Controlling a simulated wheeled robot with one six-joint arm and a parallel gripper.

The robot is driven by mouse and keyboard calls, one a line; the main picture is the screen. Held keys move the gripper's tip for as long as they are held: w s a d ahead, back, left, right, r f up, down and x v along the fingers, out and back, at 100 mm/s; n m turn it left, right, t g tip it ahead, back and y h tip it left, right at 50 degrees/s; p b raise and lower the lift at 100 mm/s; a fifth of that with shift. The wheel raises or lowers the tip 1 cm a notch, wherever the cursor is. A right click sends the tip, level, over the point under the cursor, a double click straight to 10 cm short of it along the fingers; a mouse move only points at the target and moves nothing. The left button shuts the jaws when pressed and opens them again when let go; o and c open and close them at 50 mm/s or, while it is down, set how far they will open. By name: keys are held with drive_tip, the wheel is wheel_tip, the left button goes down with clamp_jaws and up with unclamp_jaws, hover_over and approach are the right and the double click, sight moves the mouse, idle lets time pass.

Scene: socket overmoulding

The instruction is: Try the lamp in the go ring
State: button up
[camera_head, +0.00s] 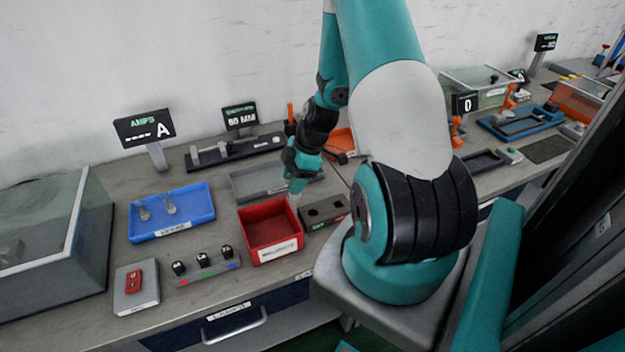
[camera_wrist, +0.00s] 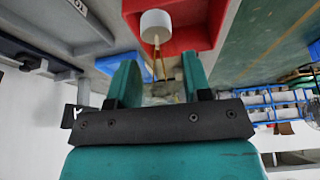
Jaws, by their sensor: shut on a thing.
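My gripper (camera_head: 297,186) points down above the bench, by the back right corner of the red bin. In the wrist view its two teal fingers (camera_wrist: 160,72) are shut on a lamp, whose white cylindrical end (camera_wrist: 155,25) juts out beyond the fingertips. The lamp's glass part between the fingers is hard to make out. The go ring seems to be one of two round holes in a dark gauge block (camera_head: 325,210), which has green and red markings on its front. The block stands just right of the gripper and the red bin. The lamp is apart from the holes.
The red bin (camera_head: 283,248) looks empty; it also shows in the wrist view (camera_wrist: 195,40). A blue tray (camera_head: 190,228) holds clear lamps at the left. A grey tray (camera_head: 250,178) lies behind. A button strip (camera_head: 208,270) and a red-switch box (camera_head: 137,300) stand in front.

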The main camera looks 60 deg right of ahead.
drive_tip(key=shift+s+d+f+n+g+y, duration=0.15)
drive_tip(key=shift+s+d+n+g, duration=0.15)
drive_tip(key=shift+s+d+n, duration=0.55)
drive_tip(key=shift+s+d+n+g+y, duration=0.15)
drive_tip(key=shift+s+d+n+g, duration=0.15)
drive_tip(key=shift+s+d+n, duration=0.55)
drive_tip(key=shift+b, duration=0.3)
drive_tip(key=shift+f+b, duration=2.6)
drive_tip(key=shift+f, duration=0.5)
drive_tip(key=shift+f+b, duration=0.4)
drive_tip(key=shift+b, duration=0.15)
drive_tip(key=shift+r, duration=0.2)
drive_tip(key=shift+r+p, duration=0.25)
drive_tip(key=shift+p, duration=0.1)
drive_tip(key=shift+f+b, duration=0.45)
drive_tip(key=shift+b, duration=0.15)
drive_tip(key=shift+r, duration=0.1)
idle(0.9)
